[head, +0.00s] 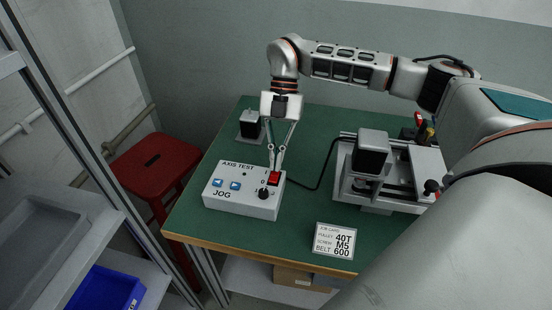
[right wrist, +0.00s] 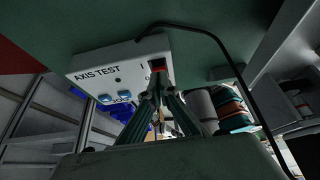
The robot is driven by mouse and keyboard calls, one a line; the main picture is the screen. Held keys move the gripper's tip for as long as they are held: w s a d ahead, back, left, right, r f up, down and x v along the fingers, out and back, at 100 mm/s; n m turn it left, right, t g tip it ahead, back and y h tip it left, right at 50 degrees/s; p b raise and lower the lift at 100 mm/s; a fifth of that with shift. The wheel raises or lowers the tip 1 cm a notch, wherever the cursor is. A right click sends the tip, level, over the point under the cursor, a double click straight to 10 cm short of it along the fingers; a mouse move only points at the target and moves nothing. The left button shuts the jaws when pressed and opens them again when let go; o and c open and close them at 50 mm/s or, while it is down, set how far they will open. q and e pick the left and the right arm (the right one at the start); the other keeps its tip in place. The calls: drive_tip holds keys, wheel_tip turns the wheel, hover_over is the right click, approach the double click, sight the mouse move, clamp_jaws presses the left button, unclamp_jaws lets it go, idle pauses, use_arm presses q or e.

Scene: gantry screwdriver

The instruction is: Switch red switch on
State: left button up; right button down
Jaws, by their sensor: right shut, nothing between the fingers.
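The white control box (head: 231,200), labelled AXIS TEST and JOG, sits on the green table. The red switch (head: 274,177) is at its upper right corner, beside a black knob (head: 263,193). Two blue arrow buttons are at its left. My right gripper (head: 276,166) is shut and empty, pointing down with its fingertips at the red switch; I cannot tell whether they touch it. In the right wrist view the fingertips (right wrist: 157,80) overlap the lower part of the red switch (right wrist: 158,66), between marks I and 0. My left gripper is not in view.
A gantry machine (head: 385,170) with a dark motor stands right of the box, joined by a black cable. A job card (head: 334,241) lies near the front edge. A small motor (head: 250,124) stands behind the box. A red stool (head: 155,164) is left of the table.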

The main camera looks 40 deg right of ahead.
drive_tip(key=shift+w+d+f+g+y, duration=0.15)
drive_tip(key=shift+f+g+y, duration=0.15)
drive_tip(key=shift+f+y, duration=0.15)
drive_tip(key=shift+w+d+f, duration=0.1)
drive_tip(key=shift+d, duration=0.1)
drive_tip(key=shift+a, duration=0.15)
drive_tip(key=shift+a+r, duration=0.1)
drive_tip(key=shift+r, duration=0.15)
drive_tip(key=shift+s+a+r+p, duration=0.2)
drive_tip(key=shift+s+a+p, duration=0.3)
drive_tip(key=shift+p, duration=0.25)
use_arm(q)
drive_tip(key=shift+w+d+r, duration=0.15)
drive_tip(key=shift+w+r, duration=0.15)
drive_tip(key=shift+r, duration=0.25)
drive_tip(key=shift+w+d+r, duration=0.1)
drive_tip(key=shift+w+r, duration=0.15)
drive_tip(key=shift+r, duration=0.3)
